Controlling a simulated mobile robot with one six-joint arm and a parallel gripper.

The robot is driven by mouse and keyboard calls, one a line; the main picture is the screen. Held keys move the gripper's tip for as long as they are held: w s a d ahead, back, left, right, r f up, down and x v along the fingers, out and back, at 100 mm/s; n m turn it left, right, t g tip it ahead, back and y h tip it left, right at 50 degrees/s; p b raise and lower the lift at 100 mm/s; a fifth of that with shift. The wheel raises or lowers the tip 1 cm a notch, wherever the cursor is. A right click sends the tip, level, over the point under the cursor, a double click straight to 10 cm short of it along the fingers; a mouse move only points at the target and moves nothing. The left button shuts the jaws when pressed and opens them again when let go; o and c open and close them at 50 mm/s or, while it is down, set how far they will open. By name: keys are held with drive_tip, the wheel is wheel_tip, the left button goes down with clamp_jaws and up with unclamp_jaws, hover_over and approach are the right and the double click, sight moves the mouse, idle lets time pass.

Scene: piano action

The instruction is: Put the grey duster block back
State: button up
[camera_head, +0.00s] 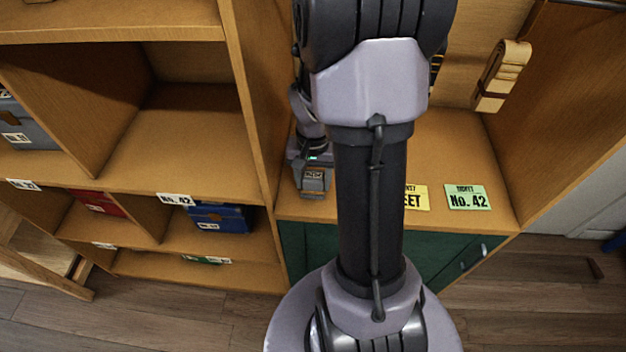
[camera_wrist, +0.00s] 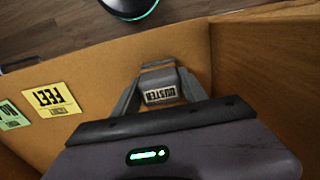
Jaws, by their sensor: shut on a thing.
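The grey duster block (camera_head: 313,182) shows below my gripper (camera_head: 310,165), over the left end of the wooden shelf board (camera_head: 350,212), close to the upright panel. In the wrist view the duster block (camera_wrist: 159,84) sits between the two fingers of my gripper (camera_wrist: 160,92), its label reading DUSTER upside down. The fingers are shut on it from both sides. Whether its underside touches the board cannot be told. My arm hides the middle of this compartment in the head view.
A yellow FEET card (camera_head: 416,197) and a green No. 42 card (camera_head: 467,197) lie on the board to the right. A tan wooden bundle (camera_head: 502,75) is above. Left cubbies hold a blue box (camera_head: 220,218) and a red box (camera_head: 98,203). Dark green fronts (camera_head: 440,262) are below.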

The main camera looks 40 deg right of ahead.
sight(313, 175)
drive_tip(key=shift+f, duration=0.15)
drive_tip(key=o, duration=1.3)
wheel_tip(313, 175, up, 12)
drive_tip(key=p, duration=0.4)
drive_tip(key=shift+r, duration=0.2)
